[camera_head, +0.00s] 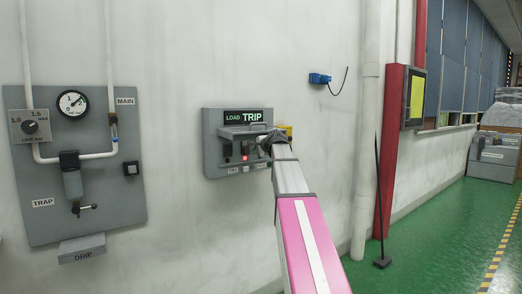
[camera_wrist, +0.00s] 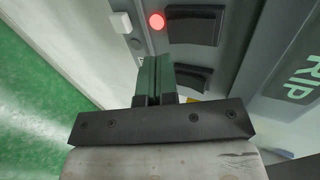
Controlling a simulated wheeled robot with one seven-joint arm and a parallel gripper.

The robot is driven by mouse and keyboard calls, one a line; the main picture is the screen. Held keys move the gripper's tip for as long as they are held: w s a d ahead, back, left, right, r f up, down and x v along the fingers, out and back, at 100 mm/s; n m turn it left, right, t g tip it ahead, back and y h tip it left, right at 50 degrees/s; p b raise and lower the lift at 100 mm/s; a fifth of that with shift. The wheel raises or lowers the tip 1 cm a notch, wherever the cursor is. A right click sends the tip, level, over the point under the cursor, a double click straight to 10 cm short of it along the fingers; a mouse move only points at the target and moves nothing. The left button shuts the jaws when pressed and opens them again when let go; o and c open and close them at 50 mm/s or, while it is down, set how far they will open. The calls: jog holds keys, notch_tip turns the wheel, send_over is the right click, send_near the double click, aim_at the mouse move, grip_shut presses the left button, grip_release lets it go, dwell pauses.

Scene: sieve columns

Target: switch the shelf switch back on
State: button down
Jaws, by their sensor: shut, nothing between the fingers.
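A grey switch panel (camera_head: 212,150) is on the wall in the head view, with a dark display (camera_head: 247,117) reading LOAD TRIP in green and a lit red lamp (camera_head: 245,158). My gripper (camera_head: 263,142) is at the panel's right side and hides part of it. In the wrist view my gripper (camera_wrist: 154,62) is shut and empty, its fingertips close to the panel face. A black rocker switch (camera_wrist: 194,26) lies beside the lit red lamp (camera_wrist: 157,21). A second black switch (camera_wrist: 193,76) is partly hidden by the fingers. I cannot tell which is the shelf switch, or whether the fingers touch anything.
A white square button (camera_wrist: 121,22) is near the lamp. A grey board (camera_head: 110,190) with a gauge (camera_head: 73,103) and pipes hangs at left. A blue wall fitting (camera_head: 319,78), a pipe (camera_head: 364,150) and a red post (camera_head: 390,150) stand to the right.

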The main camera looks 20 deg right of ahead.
aim_at(247, 149)
jog(key=w, duration=0.1)
jog(key=w+a, duration=0.1)
jog(key=w, duration=0.1)
jog(key=w+f, duration=0.1)
jog(key=shift+w+a, duration=0.35)
jog(key=shift+w, duration=0.05)
jog(key=shift+w+a+f+t, duration=0.15)
jog(key=shift+w+t, duration=0.1)
jog(key=shift+t, duration=0.15)
jog(key=shift+r, duration=0.9)
